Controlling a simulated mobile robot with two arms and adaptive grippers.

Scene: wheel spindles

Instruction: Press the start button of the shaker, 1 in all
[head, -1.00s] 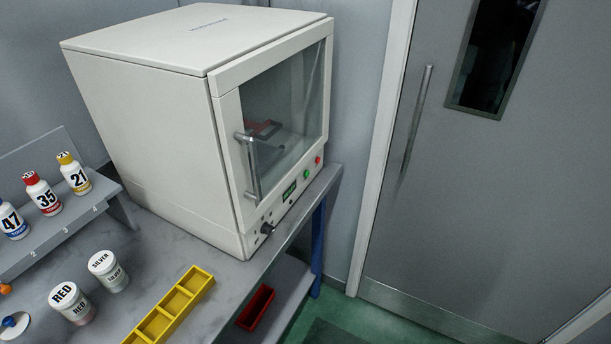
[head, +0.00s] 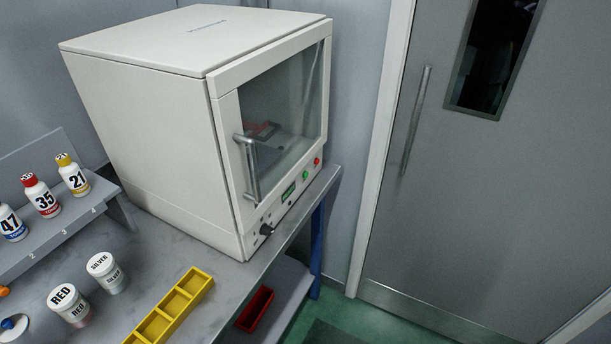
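The shaker (head: 165,120) is a large white box-shaped machine on the grey bench. Its glass door (head: 285,100) with a metal handle (head: 248,168) looks shut. A red and dark object (head: 262,130) shows dimly behind the glass. The front panel below the door carries a green button (head: 306,175), a red button (head: 317,161), a small display (head: 289,192) and a black knob (head: 266,229). I cannot read any labels by the buttons. Neither of my grippers shows in the head view.
A yellow divided tray (head: 172,310), a RED jar (head: 69,305) and a SILVER jar (head: 106,272) stand on the bench. Numbered bottles (head: 41,195) stand on a rack at left. A red bin (head: 255,308) sits lower down. A closed grey door (head: 480,200) is at right.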

